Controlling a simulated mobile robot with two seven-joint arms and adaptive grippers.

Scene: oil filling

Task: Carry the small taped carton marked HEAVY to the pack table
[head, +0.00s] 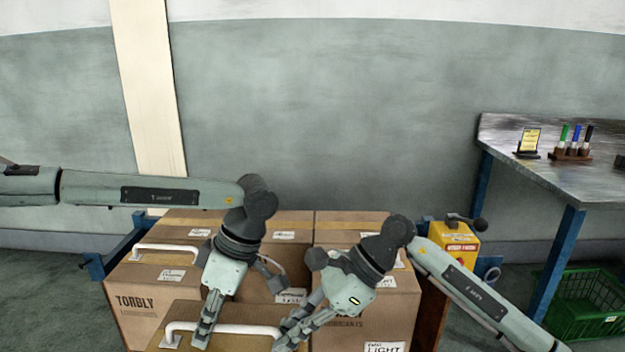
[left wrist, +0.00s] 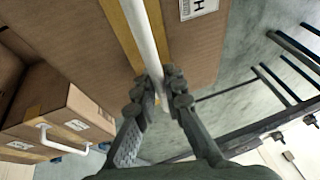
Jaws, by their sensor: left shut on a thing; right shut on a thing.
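A brown taped carton (head: 250,343) with a white handle (head: 240,329) is at the bottom of the head view, in front of other cartons. In the left wrist view its face (left wrist: 195,55) carries a tape strip and a label cut off after "H". My left gripper (head: 203,335) is shut on the handle; its fingers also show around the handle in the left wrist view (left wrist: 160,100). My right gripper (head: 288,338) is shut at the handle's right end; its exact contact is hard to see. A dark-topped table (head: 560,165) on blue legs stands at the right.
Several larger cartons stand behind, one reading TORBLY (head: 135,302). A carton at bottom right has a LIGHT label (head: 385,347). A yellow box (head: 456,243) stands right of them. A marker rack (head: 572,153) and small sign (head: 528,142) are on the table; a green crate (head: 590,305) is beneath.

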